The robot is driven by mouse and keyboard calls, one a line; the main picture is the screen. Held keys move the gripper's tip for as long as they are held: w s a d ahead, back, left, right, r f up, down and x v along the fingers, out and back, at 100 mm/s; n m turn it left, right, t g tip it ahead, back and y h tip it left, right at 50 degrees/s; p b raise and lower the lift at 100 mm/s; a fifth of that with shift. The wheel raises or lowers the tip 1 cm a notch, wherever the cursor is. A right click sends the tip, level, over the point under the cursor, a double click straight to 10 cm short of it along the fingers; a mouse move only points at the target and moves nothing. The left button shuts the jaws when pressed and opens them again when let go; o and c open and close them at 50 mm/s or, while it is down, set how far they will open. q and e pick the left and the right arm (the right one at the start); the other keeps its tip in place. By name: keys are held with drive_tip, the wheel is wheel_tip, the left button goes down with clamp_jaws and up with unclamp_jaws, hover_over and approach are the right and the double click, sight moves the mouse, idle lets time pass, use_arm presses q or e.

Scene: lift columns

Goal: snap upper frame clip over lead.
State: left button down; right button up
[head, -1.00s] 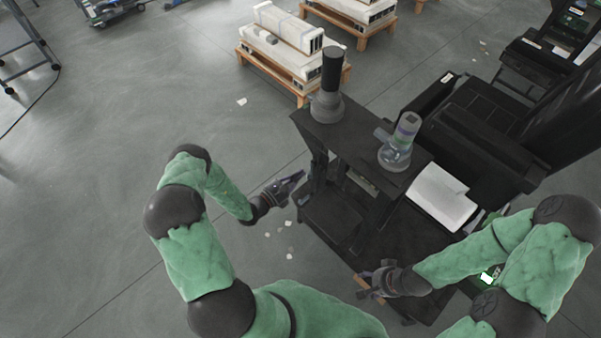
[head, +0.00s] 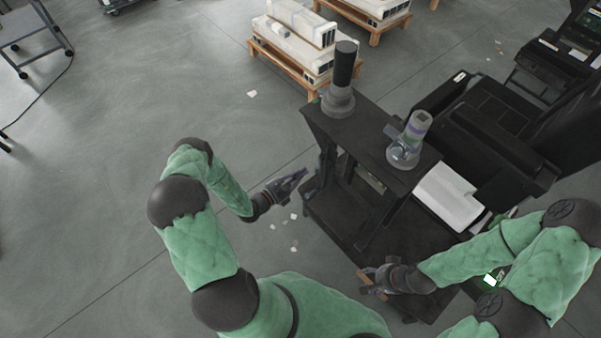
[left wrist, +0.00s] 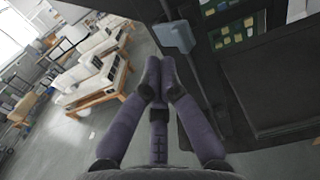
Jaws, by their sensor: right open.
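My left gripper (head: 296,177) is beside the left side of the black bench (head: 345,215), apart from it. In the left wrist view its two purple-grey fingers (left wrist: 159,80) meet at the tips, with nothing clearly held between them. I cannot tell whether these are the upper clip and lead. My right gripper (head: 368,281) is open low at the bench's front, with an orange-brown part showing near its fingers.
A white pad (head: 448,196) lies to the right. Pallets with white boxes (head: 296,32) stand behind. Small white scraps (head: 291,222) lie on open floor.

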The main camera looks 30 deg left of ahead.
use_arm(q)
drive_tip(key=shift+s+d+p, duration=0.15)
drive_tip(key=shift+s+d, duration=0.1)
drive_tip(key=shift+d, duration=0.35)
drive_tip(key=shift+s+d+p, duration=0.15)
drive_tip(key=shift+s+d, duration=0.05)
drive_tip(key=shift+d, duration=0.4)
drive_tip(key=shift+x, duration=0.95)
drive_tip(key=v, duration=0.7)
idle(0.3)
idle(0.4)
